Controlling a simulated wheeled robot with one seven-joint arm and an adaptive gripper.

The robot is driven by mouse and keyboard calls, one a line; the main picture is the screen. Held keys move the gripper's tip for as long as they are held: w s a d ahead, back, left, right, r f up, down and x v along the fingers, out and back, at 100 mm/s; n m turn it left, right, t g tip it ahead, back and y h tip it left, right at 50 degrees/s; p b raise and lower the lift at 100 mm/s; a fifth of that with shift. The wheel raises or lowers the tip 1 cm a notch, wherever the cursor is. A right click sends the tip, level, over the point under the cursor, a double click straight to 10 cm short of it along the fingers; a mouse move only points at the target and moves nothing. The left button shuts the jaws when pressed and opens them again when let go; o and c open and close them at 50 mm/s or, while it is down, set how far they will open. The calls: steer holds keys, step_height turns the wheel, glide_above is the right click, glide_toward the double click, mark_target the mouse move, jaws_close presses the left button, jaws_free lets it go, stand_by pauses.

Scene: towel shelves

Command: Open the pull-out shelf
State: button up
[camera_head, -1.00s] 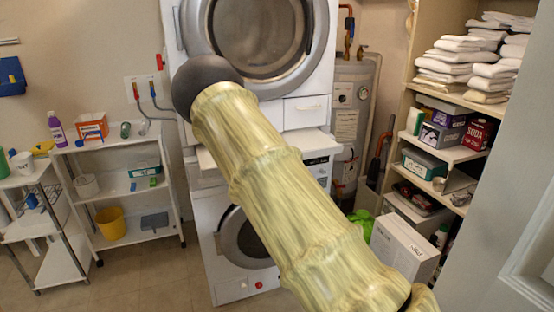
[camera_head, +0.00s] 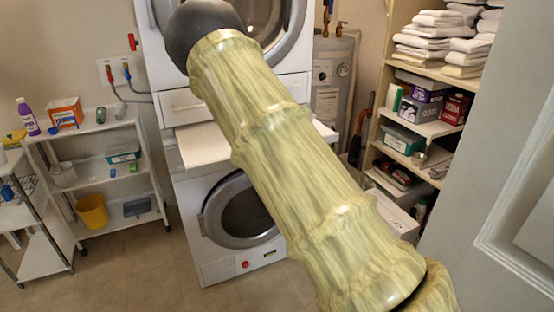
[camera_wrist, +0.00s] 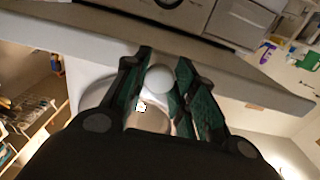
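The pull-out shelf (camera_head: 203,146) is a white slab between the upper and lower machines in the head view. It sticks out a little past their fronts, and my arm covers its middle. In the wrist view the shelf (camera_wrist: 255,88) runs as a pale grey band slanting across the picture. My gripper (camera_wrist: 165,58) shows there with its two dark green fingers apart. The fingertips overlap the shelf's lower edge in the picture; whether they touch it I cannot tell. A round white thing (camera_wrist: 158,79) shows between the fingers.
The lower washer (camera_head: 240,215) has a round door. A white rack (camera_head: 115,178) with a yellow bucket (camera_head: 92,211) stands left. Open shelves with towels (camera_head: 440,45) and boxes stand right, near a grey door (camera_head: 500,210). Floor is clear in front of the rack.

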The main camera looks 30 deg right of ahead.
steer(key=o, duration=0.5)
steer(key=s, duration=0.4)
steer(key=s+a, duration=0.1)
steer(key=s, duration=0.7)
steer(key=shift+a, duration=0.4)
steer(key=shift+f, duration=0.15)
steer(key=s+a+f+g, duration=0.3)
steer(key=s+f, duration=0.1)
steer(key=f, duration=0.5)
steer(key=s+a+f+g, duration=0.3)
steer(key=s+f, duration=0.1)
steer(key=f, duration=0.5)
steer(key=s+a+f+g, duration=0.3)
steer(key=f, duration=0.7)
steer(key=s+a+f+g+y, duration=0.1)
steer(key=s+a+f+g, duration=0.2)
steer(key=s, duration=0.4)
steer(key=s+a+f+n+g+y, duration=0.1)
steer(key=s+a+f+g, duration=0.2)
steer(key=s+a+f, duration=0.2)
steer(key=s+a+f+g, duration=0.2)
steer(key=s+a+f, duration=0.2)
steer(key=s, duration=0.6)
steer(key=shift+a+f+g+y, duration=0.25)
steer(key=shift+a+g+y, duration=0.15)
steer(key=shift+a, duration=0.2)
